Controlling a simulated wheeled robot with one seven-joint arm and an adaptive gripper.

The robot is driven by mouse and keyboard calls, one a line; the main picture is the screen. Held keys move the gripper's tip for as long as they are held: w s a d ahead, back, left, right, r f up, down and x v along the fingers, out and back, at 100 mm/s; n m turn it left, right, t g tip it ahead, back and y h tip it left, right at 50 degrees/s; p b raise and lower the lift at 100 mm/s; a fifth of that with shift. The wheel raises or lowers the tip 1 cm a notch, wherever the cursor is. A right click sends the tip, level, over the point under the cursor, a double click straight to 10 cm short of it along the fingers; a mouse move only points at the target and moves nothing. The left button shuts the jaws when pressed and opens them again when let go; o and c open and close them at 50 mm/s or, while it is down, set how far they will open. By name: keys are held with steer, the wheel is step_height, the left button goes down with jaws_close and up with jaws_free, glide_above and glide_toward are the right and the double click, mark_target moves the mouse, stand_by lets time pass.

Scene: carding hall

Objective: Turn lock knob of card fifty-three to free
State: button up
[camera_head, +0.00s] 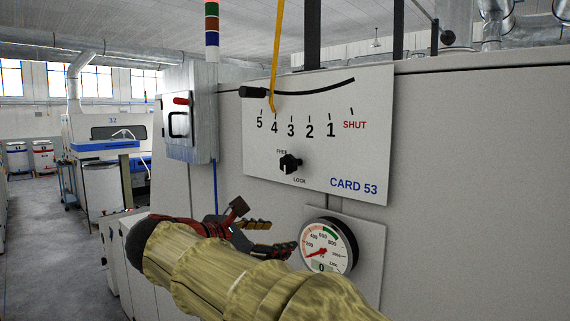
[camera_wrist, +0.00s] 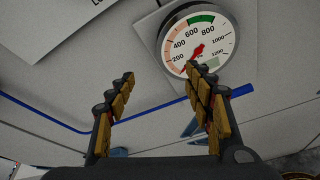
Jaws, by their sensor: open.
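The black lock knob (camera_head: 290,163) sits on the white panel (camera_head: 360,110) marked CARD 53, between the words FREE above and LOCK below. Its exact pointing is too small to tell. My gripper (camera_head: 282,236) is open and empty, below the knob and left of the round gauge, apart from the knob. In the wrist view my gripper (camera_wrist: 160,74) shows two spread fingers with nothing between them. The knob is not in the wrist view; only a corner of the panel (camera_wrist: 62,12) with part of a word shows.
A pressure gauge (camera_head: 326,247) stands out from the machine face right of my gripper; it shows large in the wrist view (camera_wrist: 198,45). A grey box (camera_head: 190,120) is left.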

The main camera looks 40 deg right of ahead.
mark_target(285, 165)
steer(key=w+r+n+g+h+p, duration=0.15)
steer(key=w+r+h+p, duration=0.25)
steer(key=r, duration=1)
steer(key=shift+n+t, duration=0.25)
steer(key=d, duration=0.5)
steer(key=d+p, duration=0.1)
steer(key=d, duration=0.2)
steer(key=shift+w+d+r, duration=0.15)
steer(key=shift+w, duration=0.1)
steer(key=shift+c, duration=0.6)
steer(key=c, duration=1)
